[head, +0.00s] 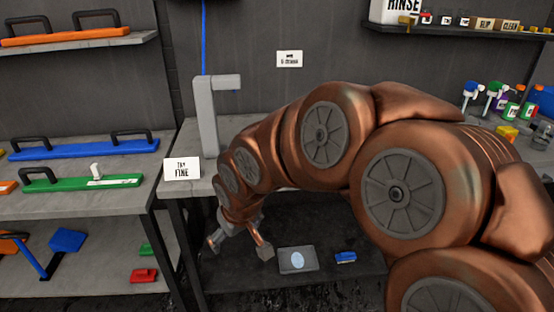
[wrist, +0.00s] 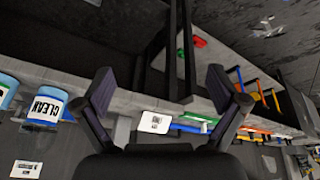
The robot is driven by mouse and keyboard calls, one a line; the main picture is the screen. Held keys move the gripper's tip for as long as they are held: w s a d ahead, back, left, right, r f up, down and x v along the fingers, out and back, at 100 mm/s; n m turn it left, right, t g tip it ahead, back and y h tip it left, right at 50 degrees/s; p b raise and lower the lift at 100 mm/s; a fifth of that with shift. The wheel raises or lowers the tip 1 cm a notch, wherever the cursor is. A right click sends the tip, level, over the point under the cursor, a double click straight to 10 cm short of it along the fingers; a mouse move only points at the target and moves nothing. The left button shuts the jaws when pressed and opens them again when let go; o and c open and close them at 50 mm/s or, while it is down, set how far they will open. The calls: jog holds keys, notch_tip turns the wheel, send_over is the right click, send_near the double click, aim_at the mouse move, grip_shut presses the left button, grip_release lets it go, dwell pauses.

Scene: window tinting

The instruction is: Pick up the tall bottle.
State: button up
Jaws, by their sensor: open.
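Several bottles stand at the right edge of the head view. I cannot tell which one is the tall bottle. My gripper (head: 240,247) hangs low in front of the middle bench, far left of the bottles. It is open and empty, and both fingers also show apart in the wrist view (wrist: 160,86). No clear tall bottle shows between them.
A grey plate (head: 297,260) and a blue block (head: 345,257) lie below. A CLEAN container (wrist: 45,105) shows in the wrist view.

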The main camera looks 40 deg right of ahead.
jog(key=w+d+f+m+t+h+b, duration=0.1)
jog(key=w+d+t+b, duration=0.5)
jog(key=w+d, duration=0.7)
jog(key=s+d+r+m+t+h+b, duration=0.15)
jog(key=d+t, duration=0.25)
jog(key=d, duration=0.5)
jog(key=s+d+r+t+h+b, duration=0.1)
jog(key=d+r+t+h+b, duration=0.15)
jog(key=d, duration=0.65)
jog(key=a+x, duration=0.1)
jog(key=x, duration=0.7)
jog(key=shift+w+r+t+y, duration=0.2)
jog(key=shift+r+t+y, duration=0.2)
jog(key=shift+r, duration=0.2)
jog(key=shift+a, duration=0.1)
jog(key=c, duration=1.1)
jog(key=shift+c, duration=0.2)
